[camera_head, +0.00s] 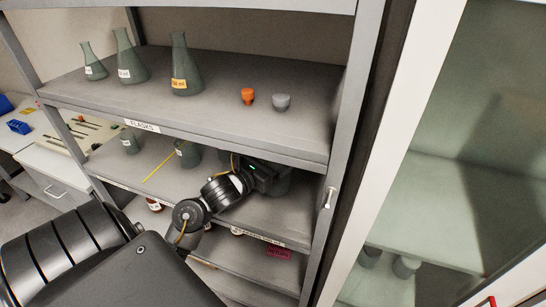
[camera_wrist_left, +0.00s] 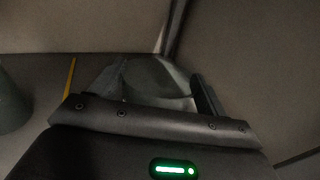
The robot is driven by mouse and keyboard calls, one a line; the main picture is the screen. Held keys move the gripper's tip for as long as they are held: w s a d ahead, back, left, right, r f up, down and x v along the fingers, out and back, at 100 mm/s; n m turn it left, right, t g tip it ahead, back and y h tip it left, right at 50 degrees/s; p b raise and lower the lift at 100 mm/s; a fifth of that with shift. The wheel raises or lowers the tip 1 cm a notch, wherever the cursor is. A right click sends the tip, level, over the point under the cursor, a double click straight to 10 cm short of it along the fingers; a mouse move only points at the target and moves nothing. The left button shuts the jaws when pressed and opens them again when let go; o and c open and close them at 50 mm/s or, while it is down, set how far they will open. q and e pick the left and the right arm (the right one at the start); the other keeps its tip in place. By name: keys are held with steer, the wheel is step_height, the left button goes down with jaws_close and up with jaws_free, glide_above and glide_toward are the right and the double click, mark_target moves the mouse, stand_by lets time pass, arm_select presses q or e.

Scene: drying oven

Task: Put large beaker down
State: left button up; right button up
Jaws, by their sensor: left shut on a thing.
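My left arm reaches into the second shelf (camera_head: 125,178) of the rack. My left gripper (camera_head: 268,178) is at the right part of that shelf, under the top shelf. The large beaker (camera_wrist_left: 158,82), grey-green and glassy, stands between its two fingers in the left wrist view, where the gripper (camera_wrist_left: 155,92) is shut on it. In the head view the gripper mostly hides the beaker (camera_head: 284,184). Whether its base touches the shelf cannot be told. My right gripper is not in view.
Two other beakers (camera_head: 130,143) (camera_head: 187,155) stand further left on the same shelf, near a yellow rod (camera_head: 158,166). The top shelf (camera_head: 215,115) holds several flasks, an orange stopper (camera_head: 248,96) and a grey stopper (camera_head: 281,102). A rack post (camera_head: 330,195) stands at the right.

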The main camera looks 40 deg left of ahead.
arm_select(q)
steer(key=o, duration=2)
steer(key=shift+f, duration=0.2)
steer(key=shift+o, duration=0.2)
steer(key=s, duration=1.2)
steer(key=shift+d+m+h, duration=0.25)
steer(key=shift+m+h, duration=0.15)
steer(key=shift+a+f, duration=0.1)
steer(key=shift+a, duration=0.05)
